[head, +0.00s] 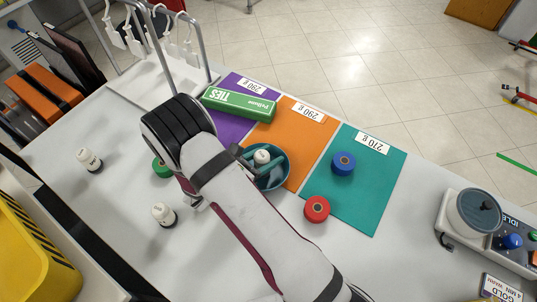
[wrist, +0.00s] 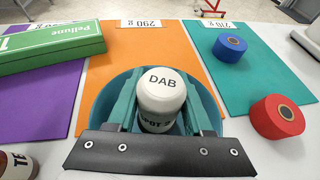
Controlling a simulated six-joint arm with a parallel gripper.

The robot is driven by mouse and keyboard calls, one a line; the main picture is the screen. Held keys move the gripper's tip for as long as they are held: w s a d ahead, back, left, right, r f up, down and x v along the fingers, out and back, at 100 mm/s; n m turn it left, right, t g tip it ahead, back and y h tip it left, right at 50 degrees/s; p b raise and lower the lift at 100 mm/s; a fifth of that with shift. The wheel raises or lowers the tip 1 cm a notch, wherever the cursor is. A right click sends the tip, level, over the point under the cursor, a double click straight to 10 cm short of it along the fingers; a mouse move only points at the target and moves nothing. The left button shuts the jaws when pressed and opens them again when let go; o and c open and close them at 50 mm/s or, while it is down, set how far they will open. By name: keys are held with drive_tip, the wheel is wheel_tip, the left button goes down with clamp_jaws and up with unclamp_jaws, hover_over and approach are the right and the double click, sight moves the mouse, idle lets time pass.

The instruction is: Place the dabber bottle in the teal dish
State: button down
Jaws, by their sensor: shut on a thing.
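The dabber bottle (wrist: 161,98) is white-capped with a "DAB" label on its top; its cap also shows in the head view (head: 262,157). My gripper (wrist: 160,112) is shut on the bottle, with a teal finger on each side of it. The bottle is upright and over or inside the teal dish (wrist: 98,108), whose rim shows around it. The dish sits on the orange mat in the head view (head: 287,170). The bottle's base is hidden, so I cannot tell whether it touches the dish floor.
A green box (head: 238,103) lies across the purple and orange mats. A blue roll (head: 343,163) and a red roll (head: 316,209) are at the teal mat (head: 370,200). A green roll (head: 162,168) and two white-capped bottles (head: 90,160) (head: 164,214) stand left. A scale-like device (head: 478,212) is right.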

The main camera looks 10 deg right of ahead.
drive_tip(key=shift+c, duration=1.5)
unclamp_jaws()
drive_tip(key=shift+f, duration=0.1)
drive_tip(key=v, duration=1.1)
drive_tip(key=s+d+r+m+g+y, duration=0.2)
drive_tip(key=s+d+r+m+g, duration=0.7)
drive_tip(key=m, duration=0.4)
drive_tip(key=s+a+r+m+y, duration=0.1)
drive_tip(key=s+r+m+y, duration=0.2)
drive_tip(key=s+m+y, duration=0.2)
drive_tip(key=s+a+r+m+t+y, duration=0.1)
drive_tip(key=s+m+y, duration=0.5)
drive_tip(key=m, duration=0.6)
drive_tip(key=shift+s+a+r, duration=0.5)
drive_tip(key=shift+a+r, duration=0.15)
drive_tip(key=shift+r, duration=0.2)
